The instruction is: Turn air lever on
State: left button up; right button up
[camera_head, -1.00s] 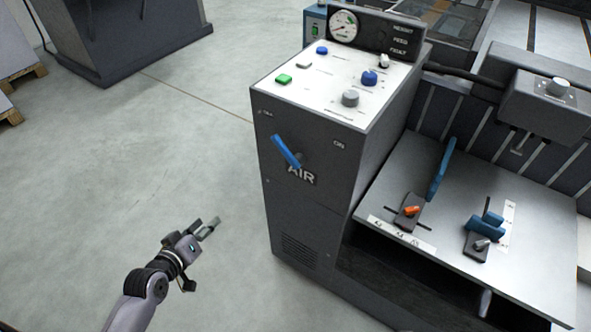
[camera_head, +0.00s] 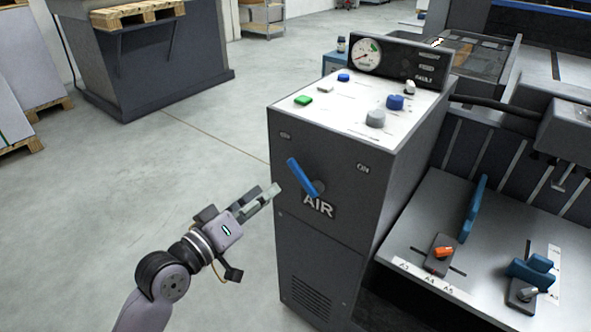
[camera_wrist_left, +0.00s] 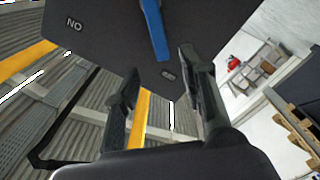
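The blue air lever (camera_head: 302,177) is on the front panel of the dark grey cabinet (camera_head: 320,235), above the word AIR. Its free end tilts up and left from the pivot, toward the small label (camera_head: 286,135) at upper left and away from the ON label (camera_head: 362,168). In the left wrist view the lever (camera_wrist_left: 154,30) hangs at top centre. My left gripper (camera_head: 276,192) is left of the lever, apart from it. In the wrist view its two fingers (camera_wrist_left: 160,62) are spread with nothing between them. My right gripper is not in view.
The cabinet top carries buttons, knobs and a round gauge (camera_head: 367,56). At right is a metal table (camera_head: 425,220) with blue and orange levers. Open floor (camera_head: 150,190) lies left of the cabinet. A dark bin with a pallet (camera_head: 138,14) stands at the back left.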

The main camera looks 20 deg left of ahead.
aim_at(294, 171)
pick_arm(q)
jog(key=x, duration=1.1)
jog(key=shift+f+b, duration=0.1)
jog(key=shift+b, duration=0.3)
jog(key=shift+c, duration=0.3)
grip_shut()
